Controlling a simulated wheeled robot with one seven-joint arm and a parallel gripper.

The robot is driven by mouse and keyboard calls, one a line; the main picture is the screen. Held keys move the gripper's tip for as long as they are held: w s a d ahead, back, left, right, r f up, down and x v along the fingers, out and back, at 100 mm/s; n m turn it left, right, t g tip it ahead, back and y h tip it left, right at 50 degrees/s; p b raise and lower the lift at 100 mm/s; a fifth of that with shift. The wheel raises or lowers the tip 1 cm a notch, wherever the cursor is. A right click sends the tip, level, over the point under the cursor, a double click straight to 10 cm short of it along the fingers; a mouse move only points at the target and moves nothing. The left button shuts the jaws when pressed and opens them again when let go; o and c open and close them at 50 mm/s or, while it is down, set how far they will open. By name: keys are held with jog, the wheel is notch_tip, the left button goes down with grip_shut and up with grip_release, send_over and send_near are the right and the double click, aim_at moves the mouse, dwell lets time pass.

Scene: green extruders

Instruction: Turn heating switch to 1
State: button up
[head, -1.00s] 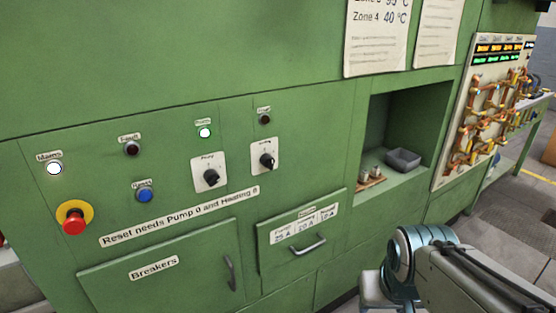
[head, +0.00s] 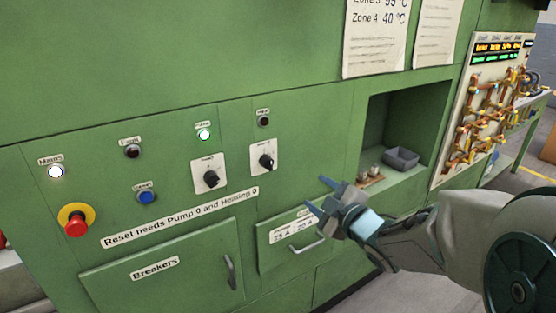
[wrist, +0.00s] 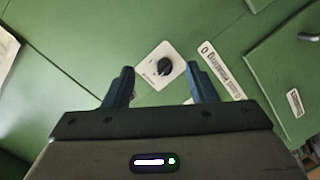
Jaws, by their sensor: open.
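The heating switch (head: 266,161) is a black rotary knob on a white plate, at the right of the control panel. Its printed marks are too small to read. The similar pump switch (head: 211,179) is to its left and slightly lower. My gripper (head: 316,197) is open and empty, to the right of and below the heating switch in the head view, its blue fingers apart. In the wrist view a knob on a white plate, apparently the heating switch (wrist: 164,67), shows beyond and between the fingertips (wrist: 160,70). The gripper does not touch it.
The red emergency button (head: 75,222) and blue reset button (head: 147,197) sit on the left. A small drawer (head: 275,241) with a handle lies behind my gripper, and the Breakers door (head: 190,280) is beside it. A recess (head: 420,115) holds a grey tray (head: 401,158).

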aim_at(268, 163)
jog(key=w+a+r+n+y+p, duration=0.1)
jog(key=w+a+n+y+p, duration=0.1)
jog(key=w+a, duration=0.7)
jog(key=a+y, duration=0.1)
jog(key=a, duration=0.1)
jog(key=shift+a+r+g, duration=0.3)
jog(key=shift+a, duration=0.05)
jog(key=c, duration=1)
